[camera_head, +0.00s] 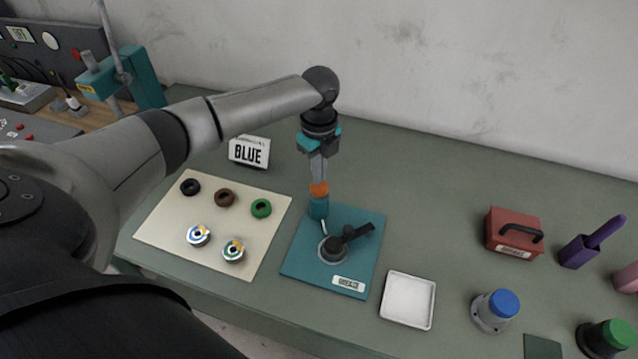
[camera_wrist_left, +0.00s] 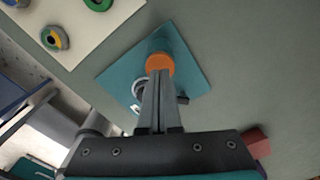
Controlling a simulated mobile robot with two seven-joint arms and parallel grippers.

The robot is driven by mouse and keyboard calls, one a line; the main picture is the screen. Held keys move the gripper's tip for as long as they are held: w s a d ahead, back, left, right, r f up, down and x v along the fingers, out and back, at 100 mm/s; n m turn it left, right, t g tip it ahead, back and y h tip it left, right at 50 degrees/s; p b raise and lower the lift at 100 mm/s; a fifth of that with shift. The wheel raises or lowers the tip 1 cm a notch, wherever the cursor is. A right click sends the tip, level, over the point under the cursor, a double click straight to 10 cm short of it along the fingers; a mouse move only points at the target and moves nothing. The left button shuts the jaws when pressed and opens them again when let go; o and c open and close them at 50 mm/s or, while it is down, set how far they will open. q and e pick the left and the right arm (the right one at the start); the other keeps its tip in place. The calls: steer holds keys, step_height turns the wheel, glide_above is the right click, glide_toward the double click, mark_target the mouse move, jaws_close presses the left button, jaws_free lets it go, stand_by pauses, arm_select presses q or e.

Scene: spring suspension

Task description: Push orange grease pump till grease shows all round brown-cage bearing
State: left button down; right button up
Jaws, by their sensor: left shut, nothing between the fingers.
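The orange grease pump cap (camera_head: 319,189) sits on top of a teal cylinder (camera_head: 318,208) at the back left of the teal base plate (camera_head: 305,262). My left gripper (camera_head: 319,180) is shut and empty, pointing down with its tips at the orange cap. In the left wrist view the shut fingers (camera_wrist_left: 157,76) end at the front edge of the orange cap (camera_wrist_left: 160,61); whether they touch cannot be told. A dark clamp with a handle (camera_head: 345,242) covers the bearing place on the plate, so no brown cage or grease can be made out. My right gripper is not in view.
A cream mat (camera_head: 165,222) holds black, brown and green rings and two bearings. A "BLUE" sign (camera_head: 249,151) stands behind it. A white tray (camera_head: 408,300), a red box (camera_head: 514,232) and a blue-topped pot (camera_head: 497,309) are to the right.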

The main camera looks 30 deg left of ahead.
arm_select(q)
steer(key=shift+f, duration=0.15)
stand_by(0.4)
steer(key=shift+f+b, duration=0.7)
steer(key=shift+f, duration=0.65)
steer(key=shift+r, duration=0.1)
step_height(320, 180, up, 8)
steer(key=p, duration=0.9)
steer(key=shift+r, duration=0.25)
